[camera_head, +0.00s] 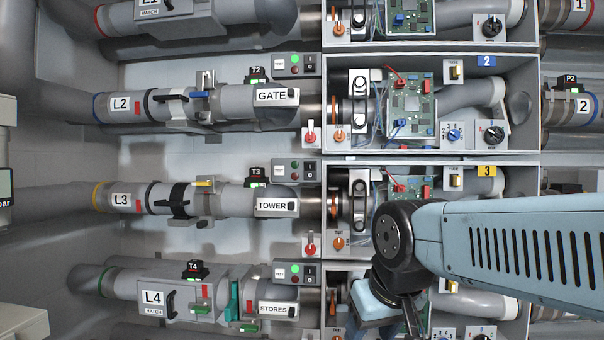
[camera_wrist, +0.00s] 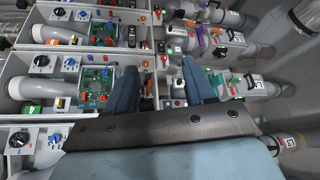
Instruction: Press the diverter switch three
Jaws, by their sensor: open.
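Cabinet three (camera_head: 487,171) carries a yellow 3 label in the head view, in line with the L3 TOWER pipe (camera_head: 272,204). A small brass switch (camera_head: 455,181) shows at its upper right, left of the label. My arm covers the lower right of this cabinet, so its controls there are hidden. I cannot read which control is the diverter switch. In the wrist view my gripper (camera_wrist: 158,66) is open, with two blue fingers apart and nothing seen between them. It faces the cabinets; I see no contact. In the head view its fingertips cannot be made out.
Cabinet two (camera_head: 489,60) above holds a circuit board (camera_head: 410,103), a blue knob (camera_head: 454,135) and a black knob (camera_head: 492,134). An orange knob (camera_head: 338,243) and a red lever (camera_head: 310,245) stand by cabinet three's left edge. Pipes fill the left side.

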